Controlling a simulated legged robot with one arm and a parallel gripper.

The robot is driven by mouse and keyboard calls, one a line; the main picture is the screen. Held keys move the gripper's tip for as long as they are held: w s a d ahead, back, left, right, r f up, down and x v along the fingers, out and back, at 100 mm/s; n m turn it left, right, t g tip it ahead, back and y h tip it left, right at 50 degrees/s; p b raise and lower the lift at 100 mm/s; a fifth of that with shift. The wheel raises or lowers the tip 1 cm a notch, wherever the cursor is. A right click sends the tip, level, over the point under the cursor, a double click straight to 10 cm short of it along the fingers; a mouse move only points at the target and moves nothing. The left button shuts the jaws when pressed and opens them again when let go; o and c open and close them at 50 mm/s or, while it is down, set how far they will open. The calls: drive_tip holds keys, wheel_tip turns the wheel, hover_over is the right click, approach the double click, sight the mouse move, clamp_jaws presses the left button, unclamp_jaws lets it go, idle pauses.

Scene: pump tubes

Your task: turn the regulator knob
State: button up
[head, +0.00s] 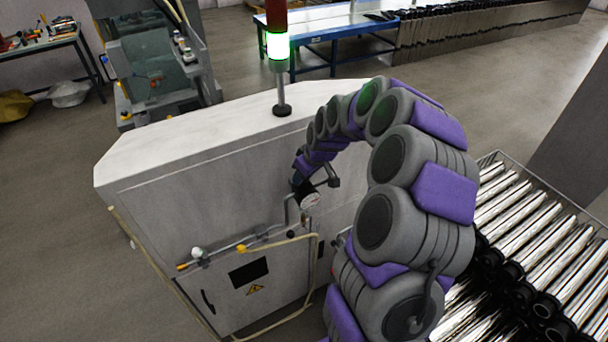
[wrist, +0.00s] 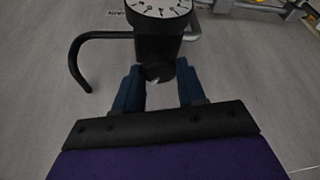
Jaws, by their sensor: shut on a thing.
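The regulator (wrist: 158,45) is a black body below a round white dial gauge (wrist: 160,7) in the wrist view. Its black knob (wrist: 157,70) is at the body's near end, between the two blue fingers of my gripper (wrist: 158,74). My gripper is shut on the knob; the exact contact is dark and hard to see. In the head view the gauge (head: 311,200) shows on the front of the pale cabinet, and my gripper (head: 299,180) is beside it, partly hidden by my arm.
A black curved bar (wrist: 84,60) stands left of the regulator. The pale cabinet (head: 230,195) carries pipes, a yellow valve (head: 242,248) and a hose. A lit signal tower (head: 278,50) rises from its top. A rack of shiny tubes (head: 520,230) is at right.

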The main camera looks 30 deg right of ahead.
drive_tip(key=o, duration=1)
drive_tip(key=shift+o, duration=0.2)
drive_tip(key=shift+d, duration=0.1)
drive_tip(key=b+v, duration=0.1)
drive_tip(key=v, duration=1.6)
drive_tip(key=shift+s+d, duration=0.1)
